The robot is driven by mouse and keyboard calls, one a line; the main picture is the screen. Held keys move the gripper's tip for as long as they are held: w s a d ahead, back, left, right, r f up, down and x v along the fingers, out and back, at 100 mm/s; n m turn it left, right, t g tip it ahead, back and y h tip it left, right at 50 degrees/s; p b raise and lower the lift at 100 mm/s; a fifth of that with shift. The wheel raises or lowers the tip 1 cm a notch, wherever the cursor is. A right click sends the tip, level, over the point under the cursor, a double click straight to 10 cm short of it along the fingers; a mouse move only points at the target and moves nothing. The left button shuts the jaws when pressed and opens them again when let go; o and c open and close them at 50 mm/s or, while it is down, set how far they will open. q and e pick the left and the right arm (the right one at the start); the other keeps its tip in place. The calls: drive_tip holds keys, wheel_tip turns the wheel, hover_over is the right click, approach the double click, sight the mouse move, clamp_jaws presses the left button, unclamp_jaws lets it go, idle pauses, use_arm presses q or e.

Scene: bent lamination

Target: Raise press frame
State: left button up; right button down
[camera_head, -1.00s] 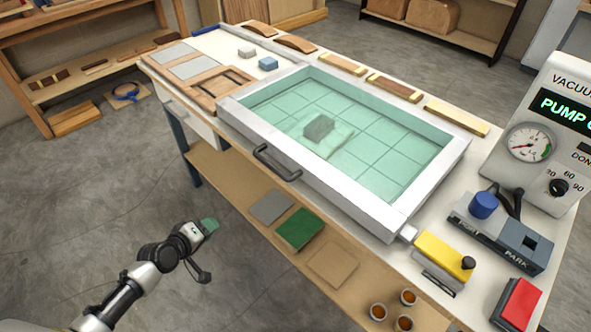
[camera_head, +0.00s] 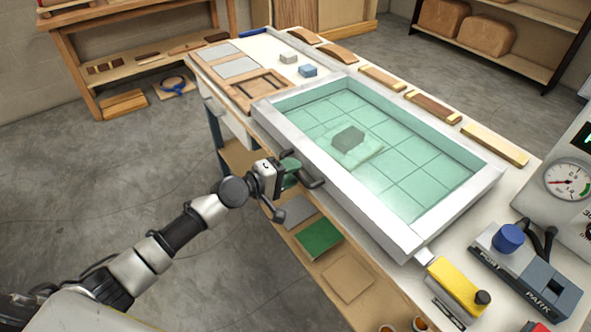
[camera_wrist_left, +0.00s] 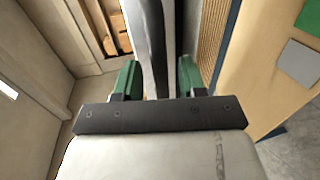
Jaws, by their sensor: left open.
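The press frame (camera_head: 345,200) is a light grey rectangular rim around a translucent green gridded sheet (camera_head: 400,165), lying flat on the bench. A dark bar handle (camera_head: 313,182) is on its front side. My left gripper (camera_head: 290,170) is open at the handle's left part. In the left wrist view, the green fingertips (camera_wrist_left: 158,78) stand on either side of the dark handle bar (camera_wrist_left: 156,45), with gaps showing beside it. A dark grey block (camera_head: 348,139) shows under the sheet. My right gripper is out of view.
A yellow block with a black knob (camera_head: 458,285) and a grey unit with a blue knob (camera_head: 510,238) stand at the bench's right end. The gauge box (camera_head: 570,180) is beyond. A lower shelf holds a green pad (camera_head: 319,237). Open floor lies left.

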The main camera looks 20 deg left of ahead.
use_arm(q)
drive_tip(key=shift+w+d+f, duration=0.2)
drive_tip(key=shift+w+d, duration=0.25)
drive_tip(key=shift+w, duration=0.1)
clamp_jaws()
drive_tip(key=shift+r, duration=0.1)
